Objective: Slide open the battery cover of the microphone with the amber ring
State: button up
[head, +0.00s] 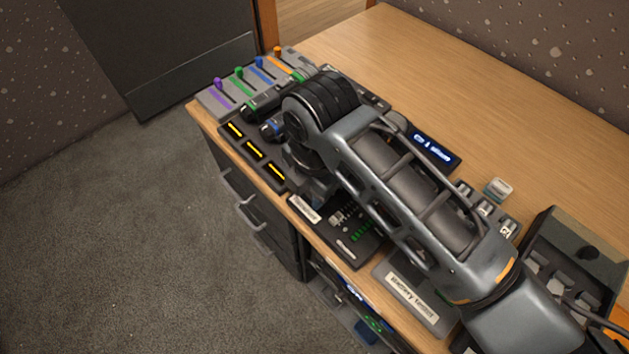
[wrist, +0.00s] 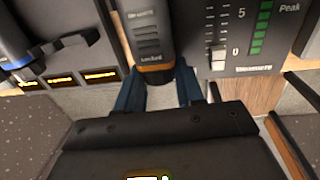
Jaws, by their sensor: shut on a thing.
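The cover's seam is too small to make out, so I cannot tell how far the cover is slid. In the head view my arm hides the fingers and this microphone.
Colored faders (head: 240,84) stand at the desk's far end. A meter panel (wrist: 235,35) is close on the right in the wrist view. A battery tester (head: 415,298) lies nearer. The desk's back is clear.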

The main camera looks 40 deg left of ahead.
jog(key=shift+s, duration=0.45)
jog(key=o, duration=1.1)
notch_tip(320, 180, up, 8)
jog(key=shift+d, duration=0.35)
jog(key=shift+f, duration=0.15)
